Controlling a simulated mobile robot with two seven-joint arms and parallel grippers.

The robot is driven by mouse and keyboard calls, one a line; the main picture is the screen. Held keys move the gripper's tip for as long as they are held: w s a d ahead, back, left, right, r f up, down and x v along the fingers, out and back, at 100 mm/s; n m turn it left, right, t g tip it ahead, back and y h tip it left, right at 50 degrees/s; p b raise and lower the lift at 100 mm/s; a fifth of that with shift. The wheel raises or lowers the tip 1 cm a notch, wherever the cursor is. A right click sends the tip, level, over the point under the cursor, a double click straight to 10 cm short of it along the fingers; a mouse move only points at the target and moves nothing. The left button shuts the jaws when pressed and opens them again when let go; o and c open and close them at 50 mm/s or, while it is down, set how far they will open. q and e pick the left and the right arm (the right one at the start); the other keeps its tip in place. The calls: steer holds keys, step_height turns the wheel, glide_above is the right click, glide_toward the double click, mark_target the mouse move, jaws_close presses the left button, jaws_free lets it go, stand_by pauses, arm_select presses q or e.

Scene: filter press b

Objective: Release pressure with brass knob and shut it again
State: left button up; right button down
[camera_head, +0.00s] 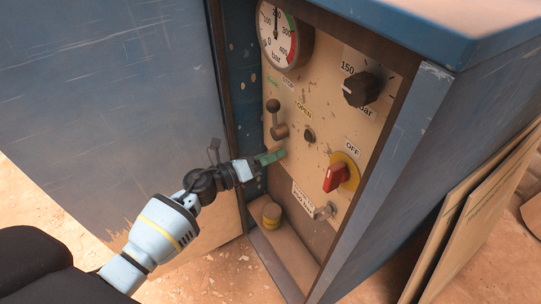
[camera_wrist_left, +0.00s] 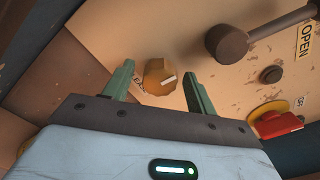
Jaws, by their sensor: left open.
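The brass knob (camera_wrist_left: 159,77) is faceted with a white mark on its face. In the left wrist view it sits on the beige panel (camera_wrist_left: 190,30), between the two green fingers of my left gripper (camera_wrist_left: 157,72). The fingers are open, with a gap to the knob on each side. In the head view my left gripper (camera_head: 271,156) reaches the lower left of the panel and hides the knob. A round pressure gauge (camera_head: 284,37) at the top of the panel has its needle pointing almost straight up. My right gripper is not in view.
A ball-ended lever (camera_head: 276,119) stands above my left gripper. A black dial (camera_head: 361,89) and a red switch (camera_head: 337,176) marked OFF are to the right. The open blue door (camera_head: 120,110) is at left. A yellow-banded cylinder (camera_head: 271,215) stands on the cabinet's bottom ledge.

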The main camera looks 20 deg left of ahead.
arm_select(q)
steer(key=shift+w+d, duration=0.1)
steer(key=shift+c, duration=0.5)
steer(key=c, duration=0.9)
